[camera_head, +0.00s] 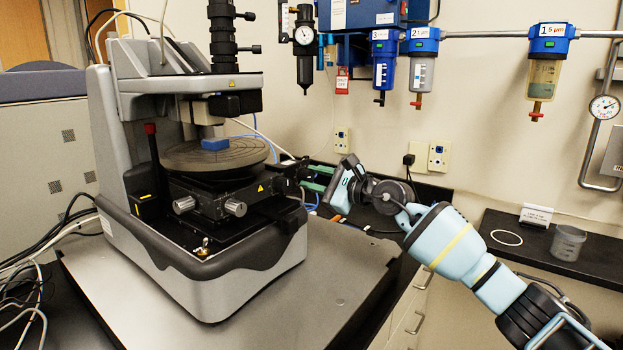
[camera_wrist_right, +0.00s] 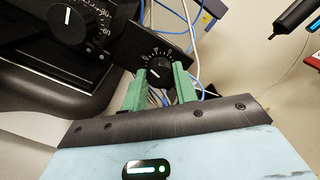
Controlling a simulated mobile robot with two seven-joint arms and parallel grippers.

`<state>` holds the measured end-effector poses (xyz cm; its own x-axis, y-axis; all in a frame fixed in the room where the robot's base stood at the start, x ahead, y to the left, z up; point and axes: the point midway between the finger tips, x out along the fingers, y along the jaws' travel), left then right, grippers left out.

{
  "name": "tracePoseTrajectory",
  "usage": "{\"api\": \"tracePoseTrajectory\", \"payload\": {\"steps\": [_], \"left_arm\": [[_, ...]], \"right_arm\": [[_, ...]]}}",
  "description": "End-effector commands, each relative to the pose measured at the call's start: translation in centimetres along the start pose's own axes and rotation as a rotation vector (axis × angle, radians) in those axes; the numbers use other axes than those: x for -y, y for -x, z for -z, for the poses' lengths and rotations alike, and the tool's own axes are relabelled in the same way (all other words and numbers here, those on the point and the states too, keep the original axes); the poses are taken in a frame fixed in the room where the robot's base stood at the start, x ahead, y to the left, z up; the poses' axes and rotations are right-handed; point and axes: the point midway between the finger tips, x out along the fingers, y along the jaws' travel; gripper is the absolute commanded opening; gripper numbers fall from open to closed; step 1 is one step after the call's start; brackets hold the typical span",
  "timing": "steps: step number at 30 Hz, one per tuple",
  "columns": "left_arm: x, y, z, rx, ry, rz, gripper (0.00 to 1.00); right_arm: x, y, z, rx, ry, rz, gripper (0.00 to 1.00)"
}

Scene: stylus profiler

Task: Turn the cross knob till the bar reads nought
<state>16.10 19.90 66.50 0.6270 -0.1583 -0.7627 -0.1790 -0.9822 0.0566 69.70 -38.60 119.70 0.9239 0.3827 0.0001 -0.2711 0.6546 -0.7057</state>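The stylus profiler (camera_head: 205,250) stands on the grey table, with a round stage (camera_head: 215,155) carrying a small blue block (camera_head: 214,144). My right gripper (camera_head: 306,178) is at the right side of the stage, its green fingers spread and pointing left. In the right wrist view, a black dial knob (camera_wrist_right: 156,73) with a white pointer and scale lies between and just beyond the fingertips of my gripper (camera_wrist_right: 163,71). Contact cannot be told. A larger dial knob (camera_wrist_right: 69,17) is at upper left. I cannot tell which is the cross knob. No bar readout is legible. My left gripper is out of view.
Two silver knobs (camera_head: 184,204) (camera_head: 235,208) stick out at the stage's front. Cables (camera_head: 312,205) run behind the gripper. Filters and gauges (camera_head: 420,60) hang on the wall. A beaker (camera_head: 567,242) stands on the black side bench. The table front is clear.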

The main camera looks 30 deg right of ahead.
Motion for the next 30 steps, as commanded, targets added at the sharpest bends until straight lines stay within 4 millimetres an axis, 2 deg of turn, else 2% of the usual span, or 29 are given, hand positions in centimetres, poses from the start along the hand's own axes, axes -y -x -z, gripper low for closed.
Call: {"api": "tracePoseTrajectory", "payload": {"steps": [1,5,14,30], "left_arm": [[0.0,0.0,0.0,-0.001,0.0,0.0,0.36],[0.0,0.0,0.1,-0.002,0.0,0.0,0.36],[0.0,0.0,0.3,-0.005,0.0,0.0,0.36],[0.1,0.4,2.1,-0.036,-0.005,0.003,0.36]], "right_arm": [[0.0,0.0,0.0,-0.001,-0.001,-0.001,0.34],[0.0,0.0,0.0,0.0,-0.002,-0.001,0.5],[0.0,0.2,0.0,0.0,-0.004,0.0,0.5],[0.1,5.5,-0.1,-0.001,-0.002,0.0,0.5]]}}
